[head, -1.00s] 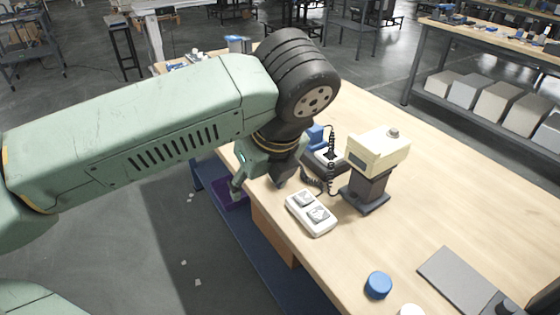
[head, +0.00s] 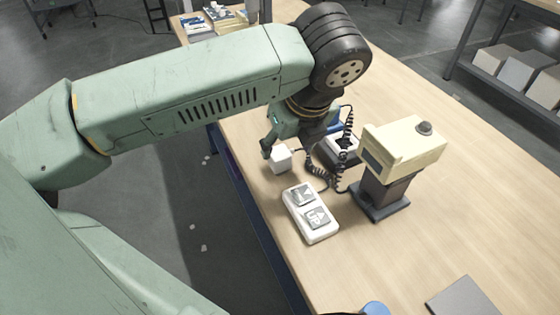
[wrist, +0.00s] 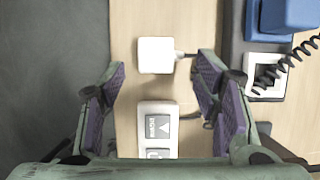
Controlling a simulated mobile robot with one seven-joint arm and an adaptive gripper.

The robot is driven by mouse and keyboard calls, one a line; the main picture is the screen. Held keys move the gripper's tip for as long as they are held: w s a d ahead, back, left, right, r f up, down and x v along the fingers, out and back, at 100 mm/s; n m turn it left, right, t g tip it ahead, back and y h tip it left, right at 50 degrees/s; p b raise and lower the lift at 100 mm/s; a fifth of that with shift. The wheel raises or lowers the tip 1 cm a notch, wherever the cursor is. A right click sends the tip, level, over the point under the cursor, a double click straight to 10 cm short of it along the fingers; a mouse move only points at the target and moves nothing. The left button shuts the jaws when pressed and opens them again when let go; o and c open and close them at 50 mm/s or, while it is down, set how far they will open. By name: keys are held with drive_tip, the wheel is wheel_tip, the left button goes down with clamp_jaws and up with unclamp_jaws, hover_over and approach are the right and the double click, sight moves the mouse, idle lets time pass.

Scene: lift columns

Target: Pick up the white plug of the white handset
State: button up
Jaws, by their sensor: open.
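The white plug (wrist: 156,55) is a small white block with a dark cord leaving its right side, lying on the wooden table. In the head view the plug (head: 280,159) is beside my gripper's fingers. The white handset (head: 311,213), with two grey arrow buttons, lies nearer the camera; part of the handset (wrist: 158,122) also shows in the wrist view. My gripper (wrist: 155,88) is open and empty. In the wrist view the plug appears between and just beyond its purple-padded fingertips, not gripped. In the head view my arm hides part of the gripper (head: 290,150).
A cream-and-grey column device (head: 402,148) stands right of the handset. A dark base with a white socket (head: 342,148) and black coiled cord lies behind it. The table edge and floor are close on the left.

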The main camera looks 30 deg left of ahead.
sight(280, 152)
drive_tip(key=x, duration=0.5)
drive_tip(key=shift+a+f, duration=0.1)
drive_tip(key=shift+a, duration=0.25)
drive_tip(key=shift+c, duration=0.4)
drive_tip(key=c, duration=1.1)
